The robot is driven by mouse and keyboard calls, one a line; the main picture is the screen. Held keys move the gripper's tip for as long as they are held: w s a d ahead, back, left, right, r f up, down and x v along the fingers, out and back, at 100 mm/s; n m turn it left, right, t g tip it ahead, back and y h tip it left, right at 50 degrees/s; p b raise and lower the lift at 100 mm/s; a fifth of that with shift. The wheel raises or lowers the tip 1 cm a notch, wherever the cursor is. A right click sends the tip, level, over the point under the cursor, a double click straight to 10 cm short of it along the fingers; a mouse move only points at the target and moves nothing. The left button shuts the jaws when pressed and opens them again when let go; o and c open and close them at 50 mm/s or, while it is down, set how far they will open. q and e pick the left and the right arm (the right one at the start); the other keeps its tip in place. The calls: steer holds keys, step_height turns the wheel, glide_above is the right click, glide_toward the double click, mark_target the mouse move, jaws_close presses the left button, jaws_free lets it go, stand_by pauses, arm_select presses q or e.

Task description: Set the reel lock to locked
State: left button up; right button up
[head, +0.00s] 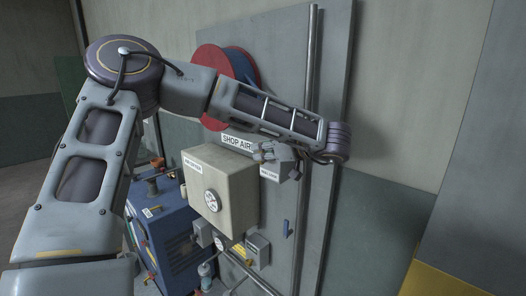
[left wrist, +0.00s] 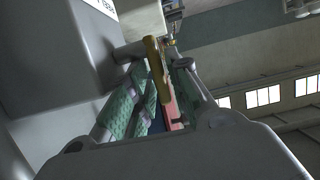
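The hose reel (head: 212,66), with red sides and a blue hose, hangs on the grey panel. Below it is a small grey box (head: 284,184) with a white label too small to read surely, partly hidden by my left gripper (head: 268,152). In the left wrist view a yellow-brown lever (left wrist: 156,68) stands out between the green-padded fingers of this gripper (left wrist: 160,85). The fingers are apart, one on each side of the lever, and I cannot tell whether either touches it. The lever is hidden in the head view. My right gripper is not in view.
A beige box (head: 236,182) with a round dial sits on the panel (head: 335,80) left of the gripper. A blue machine (head: 175,240) stands below. A vertical pipe (head: 310,60) runs close behind my wrist. The wall to the right is clear.

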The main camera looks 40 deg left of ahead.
arm_select(q)
steer(key=shift+r, duration=0.1)
stand_by(0.4)
steer(key=shift+a+h+p, duration=0.15)
steer(key=shift+h+p, duration=0.15)
